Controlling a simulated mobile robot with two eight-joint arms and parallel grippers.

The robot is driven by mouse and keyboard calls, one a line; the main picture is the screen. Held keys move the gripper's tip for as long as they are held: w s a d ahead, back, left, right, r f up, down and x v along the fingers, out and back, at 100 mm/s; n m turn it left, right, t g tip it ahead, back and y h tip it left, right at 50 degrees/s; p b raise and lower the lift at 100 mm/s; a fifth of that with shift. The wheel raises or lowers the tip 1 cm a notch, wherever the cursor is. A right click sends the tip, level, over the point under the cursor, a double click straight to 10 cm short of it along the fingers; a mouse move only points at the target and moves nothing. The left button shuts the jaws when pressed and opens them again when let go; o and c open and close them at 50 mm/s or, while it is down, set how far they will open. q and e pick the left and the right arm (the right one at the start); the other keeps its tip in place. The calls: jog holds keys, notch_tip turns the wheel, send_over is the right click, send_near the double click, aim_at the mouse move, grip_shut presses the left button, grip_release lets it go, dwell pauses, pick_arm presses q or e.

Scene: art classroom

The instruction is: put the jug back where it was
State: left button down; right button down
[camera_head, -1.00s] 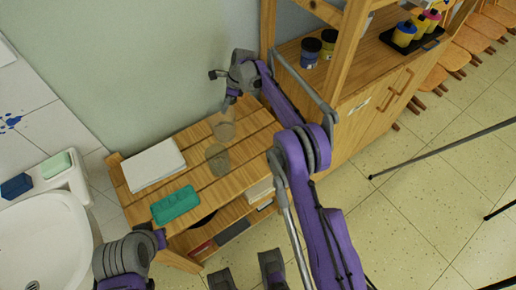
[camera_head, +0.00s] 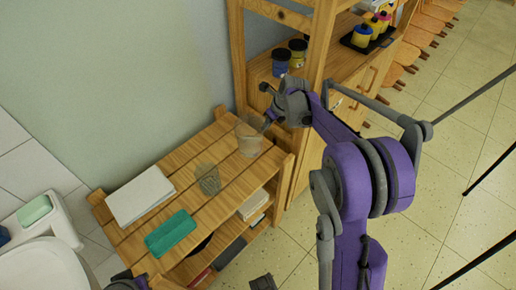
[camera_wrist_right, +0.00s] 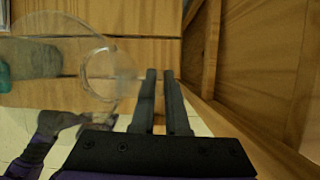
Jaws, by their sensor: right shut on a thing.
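The clear jug (camera_head: 249,139) is upright over the right end of the slatted wooden bench (camera_head: 176,170). I cannot tell whether its base touches the slats. My right gripper (camera_head: 270,120) is at the jug's right side, shut on it, seemingly at the handle. In the right wrist view the jug (camera_wrist_right: 84,62) shows as a see-through shape left of the nearly closed fingers (camera_wrist_right: 160,75); the grip itself is hard to make out. A smaller clear cup (camera_head: 208,180) stands on the bench left of the jug.
A white block of paper (camera_head: 140,195) and a green box (camera_head: 170,233) lie on the bench's left part. A wooden shelf unit with dark jars (camera_head: 281,62) stands close on the right. The wall is behind; a white sink (camera_head: 42,265) is at lower left.

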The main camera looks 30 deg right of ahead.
notch_tip(320, 180, down, 7)
jog(key=shift+f+b, duration=0.2)
jog(key=shift+b, duration=0.15)
jog(key=c, duration=1.3)
grip_release()
jog(key=shift+f, duration=0.15)
jog(key=shift+c, duration=0.2)
jog(key=o, duration=0.4)
